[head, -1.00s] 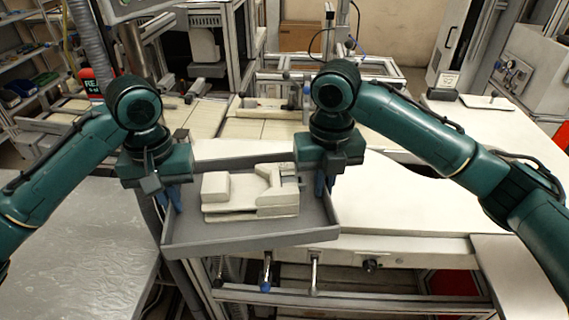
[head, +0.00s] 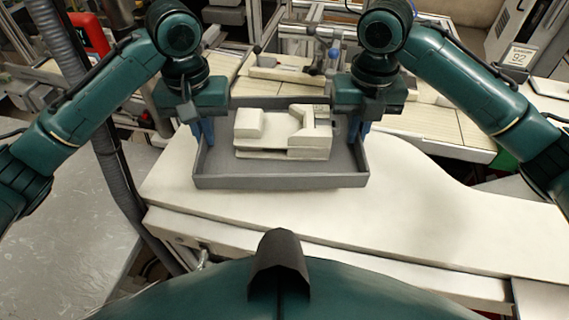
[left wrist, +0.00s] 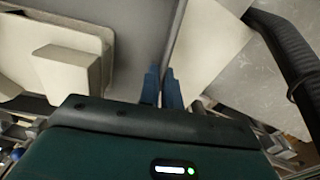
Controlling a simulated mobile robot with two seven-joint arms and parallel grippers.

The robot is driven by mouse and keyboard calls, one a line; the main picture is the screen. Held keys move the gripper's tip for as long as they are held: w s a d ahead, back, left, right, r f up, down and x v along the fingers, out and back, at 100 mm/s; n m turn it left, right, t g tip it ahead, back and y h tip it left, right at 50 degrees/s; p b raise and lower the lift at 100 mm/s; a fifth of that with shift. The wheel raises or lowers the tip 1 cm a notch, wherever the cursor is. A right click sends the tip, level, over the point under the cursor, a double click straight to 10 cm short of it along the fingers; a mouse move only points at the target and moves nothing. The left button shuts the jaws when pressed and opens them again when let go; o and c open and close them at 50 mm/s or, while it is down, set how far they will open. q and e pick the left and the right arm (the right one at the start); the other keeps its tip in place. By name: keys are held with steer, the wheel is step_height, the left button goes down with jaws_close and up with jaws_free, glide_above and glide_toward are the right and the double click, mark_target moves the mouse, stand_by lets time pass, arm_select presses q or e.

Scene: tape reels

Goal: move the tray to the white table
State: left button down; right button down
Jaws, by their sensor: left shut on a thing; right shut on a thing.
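The grey tray (head: 280,181) is over the white table (head: 440,215), near its left part, and looks about level. I cannot tell whether its underside touches the table. A pale block-like part (head: 283,140) lies in the tray. My left gripper (head: 204,132) is shut on the tray's left wall. In the left wrist view, its blue fingers (left wrist: 162,88) straddle the tray wall (left wrist: 174,35). My right gripper (head: 358,130) is shut on the tray's right wall; its fingertips are partly hidden.
A grey table (head: 65,210) stands at the lower left, with a ribbed hose (head: 112,170) between it and the white table. Frames and fixtures (head: 300,50) stand behind the tray. The white table is clear to the right.

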mark_target(211, 152)
arm_select(q)
steer(key=shift+w+f, duration=0.2)
steer(key=shift+f, duration=0.35)
arm_select(e)
steer(key=shift+w+d+f, duration=0.2)
steer(key=shift+w+f, duration=0.05)
steer(key=shift+f, duration=0.3)
arm_select(q)
steer(key=shift+w, duration=0.1)
arm_select(e)
steer(key=shift+w, duration=0.1)
arm_select(q)
steer(key=shift+r, duration=0.15)
arm_select(e)
steer(key=shift+r, duration=0.15)
